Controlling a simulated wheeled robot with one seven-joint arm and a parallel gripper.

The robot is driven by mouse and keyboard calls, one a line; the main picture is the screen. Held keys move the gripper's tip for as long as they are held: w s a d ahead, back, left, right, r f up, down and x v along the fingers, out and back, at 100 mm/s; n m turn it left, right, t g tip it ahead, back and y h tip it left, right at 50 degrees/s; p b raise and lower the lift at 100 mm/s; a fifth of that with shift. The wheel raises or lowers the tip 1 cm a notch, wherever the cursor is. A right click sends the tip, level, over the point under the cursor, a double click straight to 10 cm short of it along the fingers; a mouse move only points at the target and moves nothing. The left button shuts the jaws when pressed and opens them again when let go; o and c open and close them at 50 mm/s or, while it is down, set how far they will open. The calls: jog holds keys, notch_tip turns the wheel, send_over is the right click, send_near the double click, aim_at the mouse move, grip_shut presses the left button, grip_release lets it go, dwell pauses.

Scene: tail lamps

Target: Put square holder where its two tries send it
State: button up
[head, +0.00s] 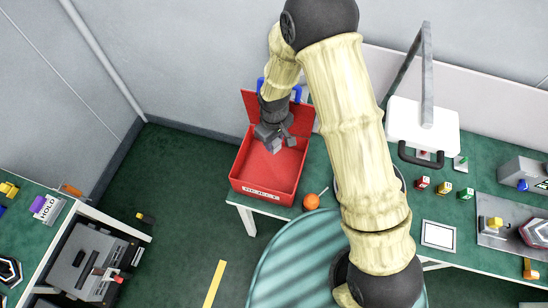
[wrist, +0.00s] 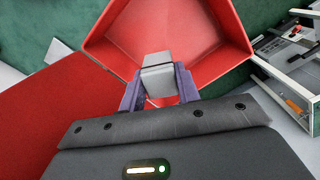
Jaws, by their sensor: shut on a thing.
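My gripper (head: 270,135) hangs over the open red bin (head: 240,183) in the head view. In the wrist view my gripper (wrist: 160,90) is shut on a light grey block, which I take to be the square holder (wrist: 158,75). Its top face shows between the two fingers, and its lower part is hidden. In the head view the held block (head: 277,149) is a small grey shape above the bin's floor. The bin floor (wrist: 165,35) looks bare where it shows. I cannot tell how high the block is above it.
The bin has a raised red lid at its back and a white label on its front. An orange ball (head: 311,201) is beside it. Small coloured blocks (head: 444,188) stand on the right bench.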

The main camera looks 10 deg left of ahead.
dwell(0.4)
jog(key=shift+w+f+b, duration=0.1)
jog(key=shift+f+b, duration=0.2)
jog(key=shift+f, duration=0.1)
jog(key=shift+f+b, duration=1.75)
jog(key=shift+f, duration=0.85)
jog(key=o, duration=1)
jog(key=shift+o, duration=0.2)
jog(key=shift+r, duration=0.1)
notch_tip(320, 180, up, 6)
jog(key=p, duration=0.4)
jog(key=shift+d, duration=0.1)
